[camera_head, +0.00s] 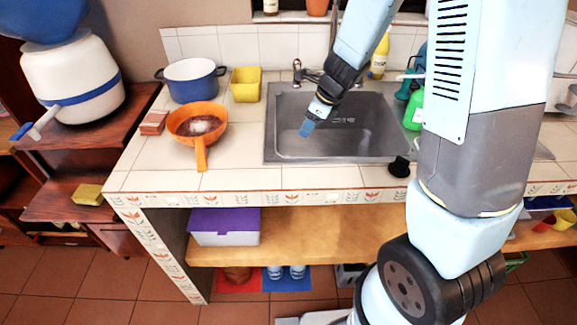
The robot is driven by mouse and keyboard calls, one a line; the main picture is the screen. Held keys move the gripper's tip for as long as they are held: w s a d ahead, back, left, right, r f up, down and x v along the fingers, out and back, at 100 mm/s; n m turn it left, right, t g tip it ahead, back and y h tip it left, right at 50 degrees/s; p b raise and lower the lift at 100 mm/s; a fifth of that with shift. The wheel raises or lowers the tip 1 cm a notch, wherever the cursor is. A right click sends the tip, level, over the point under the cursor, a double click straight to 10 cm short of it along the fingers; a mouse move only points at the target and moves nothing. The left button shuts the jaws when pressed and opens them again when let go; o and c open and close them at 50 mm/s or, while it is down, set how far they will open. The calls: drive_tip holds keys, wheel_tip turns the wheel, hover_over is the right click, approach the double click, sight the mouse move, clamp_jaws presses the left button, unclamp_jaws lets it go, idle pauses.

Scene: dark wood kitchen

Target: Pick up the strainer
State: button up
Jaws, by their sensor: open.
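An orange round vessel with a straight handle (201,157), which looks like the strainer, rests on the white tiled counter left of the sink. Its inside is dark brown with a pale patch, and its handle points toward the counter's front edge. My gripper (307,127) is over the left part of the sink, to the right of the strainer and apart from it. It is open, with blue fingertips pointing down and left, and I see nothing held in it.
A blue pot (192,84) and a yellow container (245,84) stand behind the strainer, with reddish blocks (154,122) to its left. The metal sink (285,148) is right of it. A green bottle (413,108) stands farther right. Counter in front is clear.

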drive_tip(key=shift+m, duration=0.3)
drive_tip(key=x, duration=0.9)
drive_tip(key=shift+f, duration=0.35)
drive_tip(key=shift+a+x, duration=0.1)
drive_tip(key=shift+x, duration=1.2)
drive_tip(key=shift+a+x, duration=0.15)
drive_tip(key=shift+x, duration=1.2)
drive_tip(key=shift+s+r, duration=0.1)
drive_tip(key=shift+c, duration=0.2)
clamp_jaws()
